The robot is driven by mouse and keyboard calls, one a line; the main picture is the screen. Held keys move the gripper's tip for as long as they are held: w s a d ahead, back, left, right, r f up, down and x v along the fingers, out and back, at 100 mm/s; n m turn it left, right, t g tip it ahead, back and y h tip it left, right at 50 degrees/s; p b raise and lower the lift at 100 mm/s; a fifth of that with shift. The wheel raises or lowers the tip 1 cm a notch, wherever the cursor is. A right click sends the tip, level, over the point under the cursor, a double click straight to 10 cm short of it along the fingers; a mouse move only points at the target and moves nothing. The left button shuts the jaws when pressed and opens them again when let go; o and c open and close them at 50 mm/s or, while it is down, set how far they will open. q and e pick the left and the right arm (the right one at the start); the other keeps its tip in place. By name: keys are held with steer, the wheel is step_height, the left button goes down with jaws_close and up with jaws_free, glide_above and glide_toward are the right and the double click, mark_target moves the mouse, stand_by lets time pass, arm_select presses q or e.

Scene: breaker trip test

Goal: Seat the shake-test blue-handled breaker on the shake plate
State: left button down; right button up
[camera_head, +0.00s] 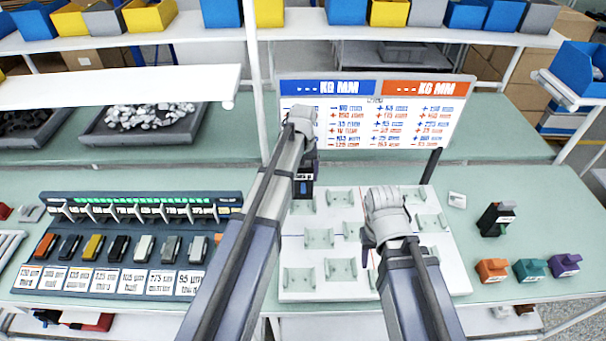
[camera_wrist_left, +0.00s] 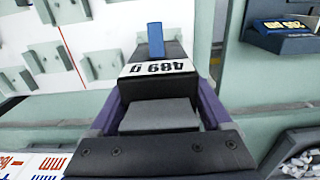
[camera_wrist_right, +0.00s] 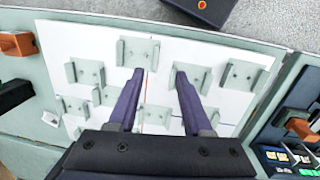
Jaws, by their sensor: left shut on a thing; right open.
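My left gripper (camera_head: 304,168) is shut on the blue-handled breaker (camera_head: 303,190), near the back left edge of the shake plate (camera_head: 300,250). In the left wrist view the breaker (camera_wrist_left: 158,82) is a black block with a blue handle (camera_wrist_left: 155,40) and a white label reading 489 g, between purple fingers. The shake plate is a white board with several pale green cradles (camera_head: 340,269). My right gripper (camera_head: 374,243) is open above the plate; the right wrist view shows its spread fingers (camera_wrist_right: 160,82) with nothing between them. Its arm hides part of the plate.
A rack (camera_head: 130,241) of several breakers stands at left. A black breaker (camera_head: 495,220) and orange (camera_head: 491,270), teal (camera_head: 530,269) and purple (camera_head: 566,264) pieces are at right. A sign (camera_head: 375,115) stands behind the plate. A post (camera_head: 431,165) rises at its back right.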

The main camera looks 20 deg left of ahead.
mark_target(303, 189)
arm_select(q)
steer(key=shift+f+b, duration=1.5)
steer(key=shift+f, duration=0.35)
arm_select(e)
steer(key=shift+f, duration=1.8)
arm_select(q)
steer(key=shift+f+b, duration=1.9)
arm_select(e)
steer(key=shift+f, duration=1.9)
arm_select(q)
jaws_free()
steer(key=shift+r, duration=0.1)
steer(key=shift+r, duration=0.1)
arm_select(e)
steer(key=shift+r, duration=0.2)
arm_select(q)
step_height(303, 189, up, 8)
steer(key=p, duration=0.8)
arm_select(e)
step_height(303, 189, up, 8)
steer(key=shift+f, duration=0.2)
arm_select(q)
steer(key=shift+f, duration=0.25)
